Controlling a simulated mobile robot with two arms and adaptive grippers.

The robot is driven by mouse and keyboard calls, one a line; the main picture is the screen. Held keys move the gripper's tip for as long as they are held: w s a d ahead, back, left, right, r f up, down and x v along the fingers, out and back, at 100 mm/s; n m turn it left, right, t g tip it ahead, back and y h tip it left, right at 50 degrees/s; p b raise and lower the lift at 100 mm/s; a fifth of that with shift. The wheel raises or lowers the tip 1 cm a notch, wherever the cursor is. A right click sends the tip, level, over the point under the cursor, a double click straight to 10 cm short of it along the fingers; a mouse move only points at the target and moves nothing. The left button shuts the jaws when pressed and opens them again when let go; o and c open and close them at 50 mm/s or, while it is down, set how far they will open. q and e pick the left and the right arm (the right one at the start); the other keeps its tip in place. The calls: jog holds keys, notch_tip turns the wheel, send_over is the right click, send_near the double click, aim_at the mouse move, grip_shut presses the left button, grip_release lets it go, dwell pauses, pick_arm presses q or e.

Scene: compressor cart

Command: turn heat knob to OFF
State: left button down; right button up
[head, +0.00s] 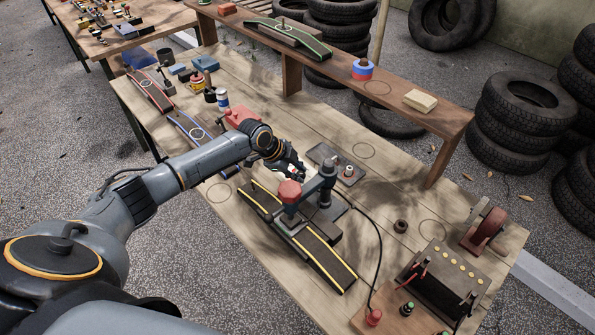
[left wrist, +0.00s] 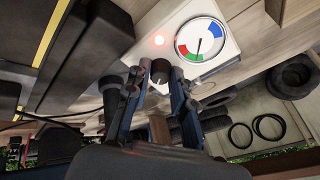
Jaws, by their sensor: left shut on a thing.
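The black heat knob (left wrist: 160,70) sits on a pale control panel (left wrist: 207,72), seen in the left wrist view. My left gripper (left wrist: 158,82) has a finger on each side of the knob and is shut on it. A round white gauge (left wrist: 200,40) with blue, red and green bands is beside the knob, its dark needle pointing down. A small red light (left wrist: 159,40) glows above the knob. In the head view, my left gripper (head: 297,172) is at the vulcanizing press (head: 322,188) and hides the knob. The knob's markings cannot be read. My right gripper is not in view.
A long black strip with yellow edges (head: 325,262) lies under the press. A black cable (head: 380,255) runs toward a battery (head: 440,280). A raised wooden shelf (head: 440,118) runs along the back, with stacked tires (head: 520,115) behind it.

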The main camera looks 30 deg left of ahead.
pick_arm(q)
jog(key=n+p, duration=0.2)
jog(key=n, duration=0.1)
jog(key=shift+d+r+t, duration=0.1)
jog(key=shift+t, duration=0.2)
jog(key=n+p, duration=0.2)
jog(key=n, duration=0.2)
jog(key=shift+s+t+y+p, duration=0.1)
jog(key=shift+t+y+p, duration=0.2)
jog(key=shift+p, duration=0.1)
jog(key=n+p, duration=0.2)
jog(key=n, duration=0.1)
jog(key=shift+n+y+p, duration=0.3)
jog(key=shift+n+p, duration=0.3)
jog(key=shift+n, duration=0.3)
jog(key=c, duration=1.1)
grip_release()
jog(key=shift+c, duration=0.2)
jog(key=v, duration=1.1)
jog(key=shift+s+r, duration=0.2)
jog(key=shift+s, duration=0.15)
